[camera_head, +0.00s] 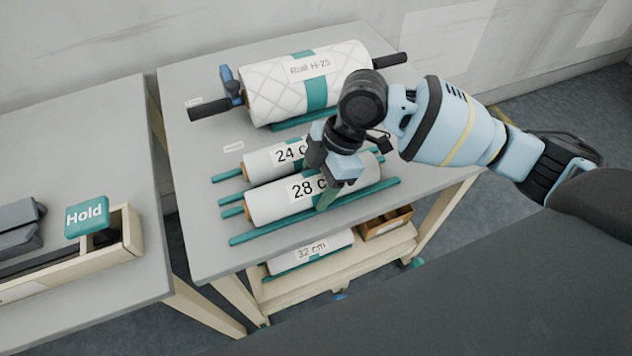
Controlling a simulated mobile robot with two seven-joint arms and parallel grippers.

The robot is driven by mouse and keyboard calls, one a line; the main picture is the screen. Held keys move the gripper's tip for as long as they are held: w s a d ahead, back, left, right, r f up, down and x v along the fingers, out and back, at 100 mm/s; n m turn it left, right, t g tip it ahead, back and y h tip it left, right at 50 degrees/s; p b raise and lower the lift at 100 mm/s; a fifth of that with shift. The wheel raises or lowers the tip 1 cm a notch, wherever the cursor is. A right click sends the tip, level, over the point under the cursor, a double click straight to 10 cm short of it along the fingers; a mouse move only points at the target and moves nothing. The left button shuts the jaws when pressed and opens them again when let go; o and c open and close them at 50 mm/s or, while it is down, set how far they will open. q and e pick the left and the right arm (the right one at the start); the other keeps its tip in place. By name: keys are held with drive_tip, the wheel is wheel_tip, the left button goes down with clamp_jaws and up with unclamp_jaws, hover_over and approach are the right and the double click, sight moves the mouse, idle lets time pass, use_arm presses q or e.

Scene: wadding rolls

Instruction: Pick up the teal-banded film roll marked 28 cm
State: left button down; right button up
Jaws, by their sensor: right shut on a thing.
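The film roll marked 28 cm (275,205) is white with a teal band and lies on teal rails (250,238) on the grey table. My right gripper (332,190) comes down on it from above and is shut on it near its band. The gripper covers part of the label and the band. The roll still appears to be at rail height; whether it touches the rails cannot be told. A similar roll marked 24 cm (262,164) lies just behind it, partly hidden by my gripper. My left gripper is not in view.
A large quilted roll labelled Roll H-25 (275,92) with black handles lies at the back of the table. A roll marked 32 cm (290,258) and a wooden box (387,222) are on the lower shelf. A teal Hold sign (86,216) stands on the left table.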

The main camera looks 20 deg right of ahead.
sight(313, 176)
wheel_tip(313, 176, up, 4)
drive_tip(key=shift+f, duration=0.2)
drive_tip(key=s+a+r+p, duration=0.1)
drive_tip(key=s+a, duration=0.8)
drive_tip(key=s, duration=0.4)
drive_tip(key=shift+a, duration=0.15)
